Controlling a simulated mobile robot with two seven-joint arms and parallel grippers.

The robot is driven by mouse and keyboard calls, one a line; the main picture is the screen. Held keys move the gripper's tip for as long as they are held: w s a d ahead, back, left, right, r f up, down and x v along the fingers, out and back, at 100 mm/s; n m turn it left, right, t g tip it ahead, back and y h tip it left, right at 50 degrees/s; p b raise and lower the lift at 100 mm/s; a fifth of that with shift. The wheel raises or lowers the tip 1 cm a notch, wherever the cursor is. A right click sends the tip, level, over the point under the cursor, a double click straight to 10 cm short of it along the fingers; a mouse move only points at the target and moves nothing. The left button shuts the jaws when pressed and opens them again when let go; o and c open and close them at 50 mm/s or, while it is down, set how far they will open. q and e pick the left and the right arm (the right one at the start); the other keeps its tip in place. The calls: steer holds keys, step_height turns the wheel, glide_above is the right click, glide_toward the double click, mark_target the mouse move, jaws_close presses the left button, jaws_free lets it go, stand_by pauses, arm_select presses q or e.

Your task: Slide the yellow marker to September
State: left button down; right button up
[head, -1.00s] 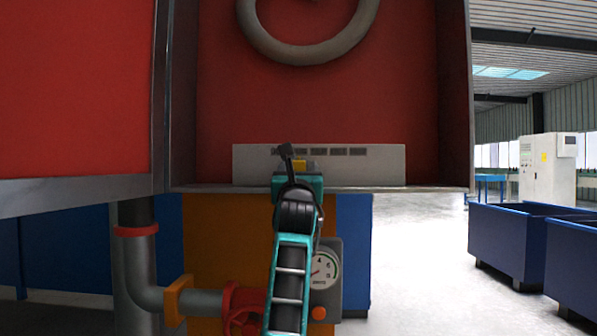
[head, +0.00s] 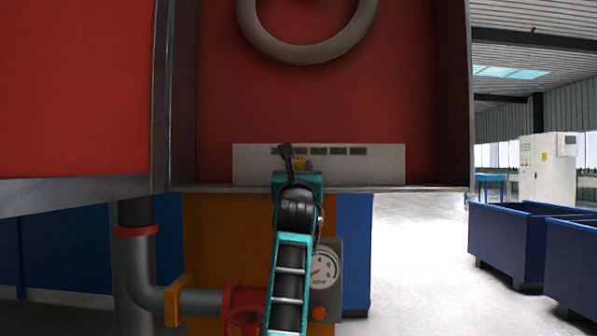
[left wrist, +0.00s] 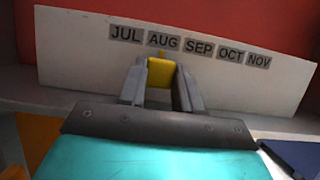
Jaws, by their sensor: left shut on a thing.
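The yellow marker (left wrist: 160,73) is between the two grey fingers of my left gripper (left wrist: 164,84), which is shut on it. Its narrow tip points up just under the AUG label (left wrist: 163,41). The SEP label (left wrist: 198,48) is the neighbour to the right of AUG. The labels sit on a white board (left wrist: 80,70), with JUL on the left and OCT and NOV further right. In the head view the marker (head: 302,164) shows small at the board's lower part, partly hidden by my left gripper (head: 299,171). My right gripper is in neither view.
The board stands on a grey ledge (head: 420,188) inside a red-backed cabinet with side walls. A thick grey hose (head: 300,54) hangs above. Below are a gauge (head: 325,267), a red valve (head: 240,300) and pipes near my forearm. Blue bins (head: 518,245) stand at the right.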

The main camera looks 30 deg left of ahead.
mark_target(319, 163)
arm_select(q)
steer(key=shift+d, duration=0.1)
steer(key=w+d, duration=0.1)
steer(key=d, duration=0.1)
steer(key=w+d, duration=0.1)
steer(key=shift+w+d, duration=0.2)
steer(key=shift+d, duration=0.15)
steer(key=c, duration=0.8)
jaws_free()
steer(key=shift+o, duration=0.2)
steer(key=shift+s, duration=0.1)
steer(key=v, duration=1.2)
steer(key=shift+s+d+f, duration=0.15)
steer(key=shift+s+d, duration=0.1)
